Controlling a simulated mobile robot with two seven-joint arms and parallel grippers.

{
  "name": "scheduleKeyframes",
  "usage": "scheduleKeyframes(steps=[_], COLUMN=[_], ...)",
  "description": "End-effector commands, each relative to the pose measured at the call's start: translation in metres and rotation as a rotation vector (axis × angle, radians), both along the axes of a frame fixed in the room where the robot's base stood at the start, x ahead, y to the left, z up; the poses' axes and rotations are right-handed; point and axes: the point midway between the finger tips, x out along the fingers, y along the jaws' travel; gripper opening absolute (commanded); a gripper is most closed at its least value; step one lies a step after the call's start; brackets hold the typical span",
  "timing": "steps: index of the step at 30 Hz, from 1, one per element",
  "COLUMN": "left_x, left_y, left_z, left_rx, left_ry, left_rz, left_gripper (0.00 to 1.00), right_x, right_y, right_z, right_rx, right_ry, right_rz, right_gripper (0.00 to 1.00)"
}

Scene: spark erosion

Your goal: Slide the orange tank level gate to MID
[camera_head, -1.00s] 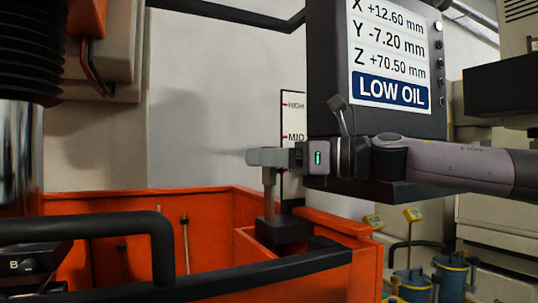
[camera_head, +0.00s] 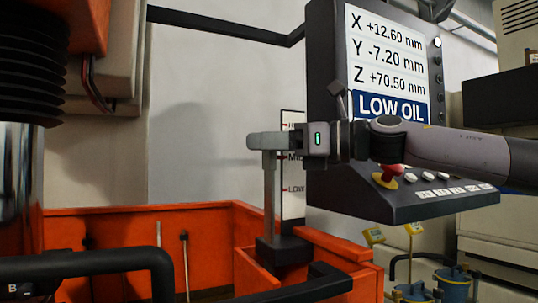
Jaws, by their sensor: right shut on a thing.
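The orange tank (camera_head: 150,212) fills the lower left. At its right corner a black block (camera_head: 283,251) carries the grey upright rod (camera_head: 269,205) of the level gate. Behind the rod is a white scale (camera_head: 292,203) with red marks HIGH, MID and LOW; HIGH is partly covered. My right gripper (camera_head: 265,141) is shut on the top of the gate, which its fingers mostly hide. In the picture the fingers stand between the HIGH and MID marks, just above MID. The gate's exact reading is unclear. My left gripper is not in view.
A control console (camera_head: 420,205) with a LOW OIL screen (camera_head: 390,65) and a red button (camera_head: 388,175) stands close behind my right arm. Dark bars (camera_head: 110,262) cross in front of the tank. Blue containers (camera_head: 452,280) stand at lower right.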

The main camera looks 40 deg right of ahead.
Motion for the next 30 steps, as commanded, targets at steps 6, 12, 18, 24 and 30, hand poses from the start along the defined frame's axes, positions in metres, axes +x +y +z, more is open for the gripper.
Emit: scheduleKeyframes(steps=[6,12,18,24,30], left_x=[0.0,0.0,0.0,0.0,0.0], left_y=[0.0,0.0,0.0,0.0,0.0], left_z=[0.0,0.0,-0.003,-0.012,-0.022], left_rx=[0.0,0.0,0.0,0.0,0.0], left_ry=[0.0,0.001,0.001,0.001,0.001], left_rz=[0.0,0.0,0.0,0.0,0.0], left_gripper=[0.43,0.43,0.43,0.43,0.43], right_x=[0.0,0.0,-0.004,-0.021,-0.044], right_y=[-0.001,0.0,-0.002,-0.011,-0.023], right_z=[0.001,0.001,0.0,-0.001,-0.001], right_rx=[0.002,0.001,0.001,0.001,0.001], right_ry=[-0.004,-0.002,-0.003,-0.005,-0.006], right_rz=[-0.002,-0.001,-0.001,-0.002,-0.003], right_gripper=[0.49,0.49,0.49,0.49,0.49])
